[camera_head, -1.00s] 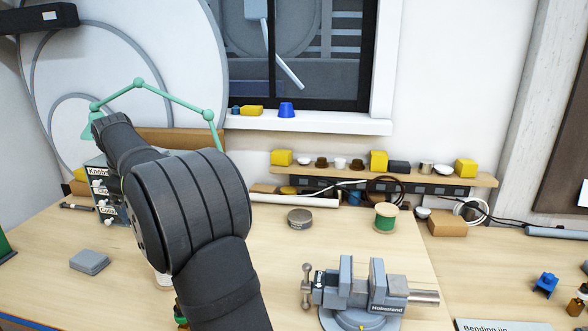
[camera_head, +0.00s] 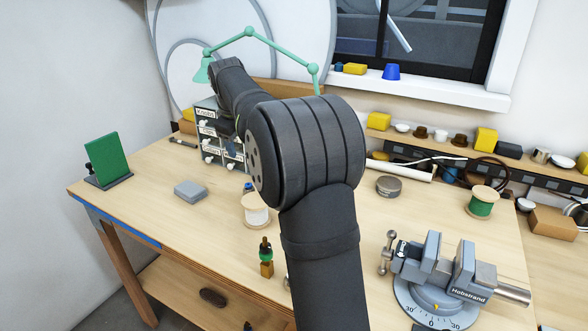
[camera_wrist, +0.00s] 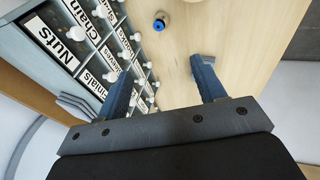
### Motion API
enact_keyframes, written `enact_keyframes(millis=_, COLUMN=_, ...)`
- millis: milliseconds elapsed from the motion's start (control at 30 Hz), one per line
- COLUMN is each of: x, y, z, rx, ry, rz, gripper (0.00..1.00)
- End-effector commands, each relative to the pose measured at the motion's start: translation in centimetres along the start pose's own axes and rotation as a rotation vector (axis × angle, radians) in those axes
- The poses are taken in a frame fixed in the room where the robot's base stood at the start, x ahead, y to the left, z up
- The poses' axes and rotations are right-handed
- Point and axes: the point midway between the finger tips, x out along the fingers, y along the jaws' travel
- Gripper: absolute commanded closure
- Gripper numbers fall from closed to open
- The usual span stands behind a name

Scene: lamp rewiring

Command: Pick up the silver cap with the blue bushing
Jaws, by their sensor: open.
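The small round piece with a blue ring and darker centre (camera_wrist: 160,22), apparently the cap with the blue bushing, lies on the bench at the top of the wrist view. A bit of blue, perhaps the same piece, shows beside my arm in the head view (camera_head: 248,187). My gripper (camera_wrist: 162,68) is open and empty in the wrist view. Its two fingers are well apart, and the piece shows beyond their tips, in line with the gap.
The labelled drawer cabinet (camera_wrist: 95,45) with white knobs stands close along the left finger. A thread spool (camera_head: 256,212), a grey block (camera_head: 190,192), a round tin (camera_head: 388,187) and a vise (camera_head: 440,275) stand on the bench. Bare wood lies right of the piece.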

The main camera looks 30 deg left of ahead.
Motion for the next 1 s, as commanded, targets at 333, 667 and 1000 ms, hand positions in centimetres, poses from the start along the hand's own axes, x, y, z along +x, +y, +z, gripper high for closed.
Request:
enact_keyframes(millis=333, x=2.0, y=0.7, z=-0.1, rx=0.285, ry=0.003, rz=-0.007, gripper=0.37)
enact_keyframes(millis=667, x=5.9, y=1.9, z=-0.1, rx=0.88, ry=0.006, rz=-0.024, gripper=0.37)
enact_keyframes(millis=1000, x=8.9, y=2.1, z=-0.1, rx=1.023, ry=0.004, rz=-0.028, gripper=0.37)
